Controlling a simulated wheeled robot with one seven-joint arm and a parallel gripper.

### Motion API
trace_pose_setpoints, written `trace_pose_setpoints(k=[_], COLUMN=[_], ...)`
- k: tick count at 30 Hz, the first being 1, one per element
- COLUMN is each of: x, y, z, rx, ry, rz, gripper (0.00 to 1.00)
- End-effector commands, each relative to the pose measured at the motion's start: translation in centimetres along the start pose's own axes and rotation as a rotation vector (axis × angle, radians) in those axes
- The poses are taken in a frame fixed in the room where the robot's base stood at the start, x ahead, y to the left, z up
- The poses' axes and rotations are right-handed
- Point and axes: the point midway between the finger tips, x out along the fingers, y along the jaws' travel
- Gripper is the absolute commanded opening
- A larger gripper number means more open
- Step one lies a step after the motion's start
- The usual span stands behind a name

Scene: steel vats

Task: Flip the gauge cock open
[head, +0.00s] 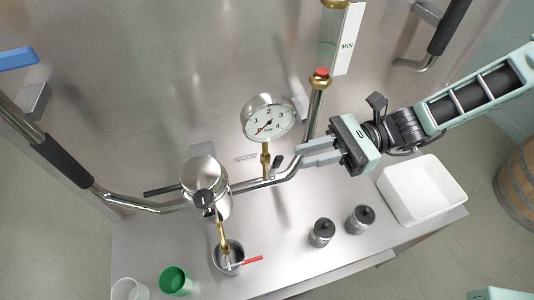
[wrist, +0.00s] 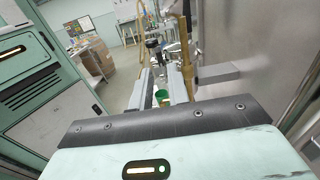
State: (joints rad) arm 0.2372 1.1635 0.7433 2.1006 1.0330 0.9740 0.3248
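The pressure gauge (head: 268,121) has a round white dial marked in bar, and its red needle points to the lower left. It stands on a brass stem (head: 265,155) above a bent steel pipe. The gauge cock's small dark lever (head: 276,163) sits at the stem's foot, tilted up to the right. My gripper (head: 299,156) is just right of the lever, with its fingers pointing left towards it and a small gap between. The fingers are apart and empty; the wrist view also shows a gap between the fingertips (wrist: 160,72). The lever is not clear there.
A sight glass (head: 328,45) rises behind my gripper.

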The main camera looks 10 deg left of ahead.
Motion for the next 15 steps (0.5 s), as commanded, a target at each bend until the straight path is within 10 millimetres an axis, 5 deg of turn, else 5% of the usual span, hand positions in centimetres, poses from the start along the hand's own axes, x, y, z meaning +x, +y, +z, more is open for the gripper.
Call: trace_pose_setpoints(k=[6, 15], x=[4.6, 8.2], y=[0.1, 0.0], z=[0.4, 0.2], rx=[0.002, 0.0], ry=[-0.002, 0.0], rz=[0.004, 0.001], gripper=[0.17, 0.17])
